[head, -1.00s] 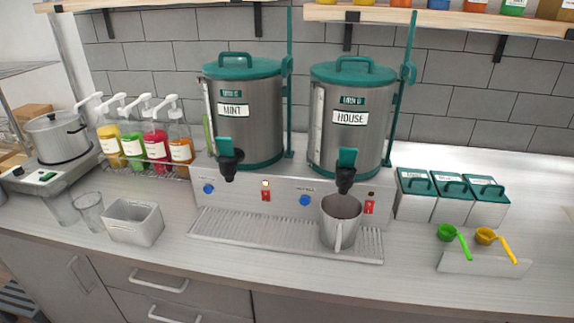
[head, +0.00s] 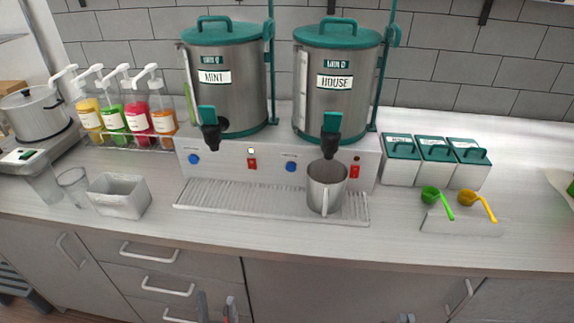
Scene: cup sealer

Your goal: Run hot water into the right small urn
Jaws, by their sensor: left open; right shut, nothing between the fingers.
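Two steel urns with teal lids stand side by side on one steel base (head: 222,165). The right urn (head: 330,105) is labelled HOUSE and the left urn (head: 225,100) MINT. Both lids are on. Each urn has a black tap with a teal lever; the right lever (head: 331,122) stands upright. A steel pitcher (head: 327,185) stands on the drip tray under the right tap. The base has blue knobs (head: 291,166) and red switches (head: 355,171). My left gripper (head: 217,309) is open and empty at the bottom edge, below the counter. My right gripper (head: 406,318) is shut, barely showing at the bottom edge.
Syrup pump bottles (head: 138,115), a pot (head: 36,115), clear cups (head: 73,187) and a grey bin (head: 120,195) stand at left. Teal-lidded boxes (head: 402,165) and green and yellow scoops (head: 465,205) stand at right. The counter front is clear.

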